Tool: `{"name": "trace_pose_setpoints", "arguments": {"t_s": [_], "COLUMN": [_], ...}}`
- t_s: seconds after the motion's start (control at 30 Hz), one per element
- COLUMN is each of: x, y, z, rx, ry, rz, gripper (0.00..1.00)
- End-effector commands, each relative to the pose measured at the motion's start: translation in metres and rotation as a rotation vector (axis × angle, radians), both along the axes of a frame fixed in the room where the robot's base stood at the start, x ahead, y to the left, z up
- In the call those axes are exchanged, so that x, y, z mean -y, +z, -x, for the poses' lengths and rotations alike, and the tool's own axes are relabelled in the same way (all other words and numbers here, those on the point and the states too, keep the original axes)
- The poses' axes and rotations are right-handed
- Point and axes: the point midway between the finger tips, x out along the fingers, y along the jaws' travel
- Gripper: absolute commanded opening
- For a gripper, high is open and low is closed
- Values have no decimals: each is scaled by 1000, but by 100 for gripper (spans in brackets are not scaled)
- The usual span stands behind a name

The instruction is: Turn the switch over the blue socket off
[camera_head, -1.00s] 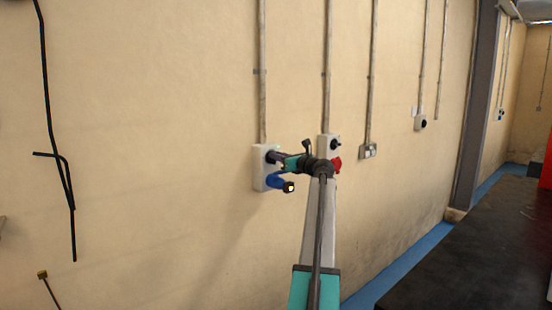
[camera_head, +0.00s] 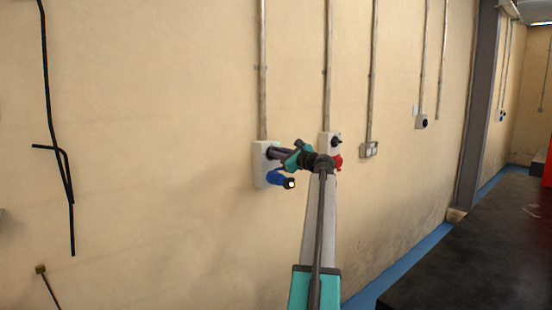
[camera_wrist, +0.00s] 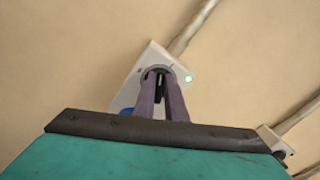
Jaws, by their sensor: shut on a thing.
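The blue socket (camera_head: 276,178) sticks out of the lower part of a white wall box (camera_head: 259,172); a sliver of its blue shows in the wrist view (camera_wrist: 127,112). My gripper (camera_head: 271,153) reaches the upper part of the box. In the wrist view its two dark fingers (camera_wrist: 160,80) are shut on the dark switch knob (camera_wrist: 158,86), which is mostly hidden between them. A round collar surrounds the knob. The knob's exact angle is hard to tell.
A second white box with a black knob (camera_head: 336,142) and a red socket (camera_head: 337,162) stands to the right, partly behind my arm. Conduits run up the wall from the boxes. A dark table (camera_head: 470,255) is at lower right.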

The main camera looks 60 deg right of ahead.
Motion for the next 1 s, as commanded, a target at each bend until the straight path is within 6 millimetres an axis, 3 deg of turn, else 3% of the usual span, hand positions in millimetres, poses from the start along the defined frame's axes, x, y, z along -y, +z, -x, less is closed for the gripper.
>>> {"name": "trace_pose_setpoints", "arguments": {"t_s": [1.0], "x": [-9], "y": [-9], "z": [-6], "rx": [-289], "ry": [-2], "rz": [894], "gripper": [0]}}
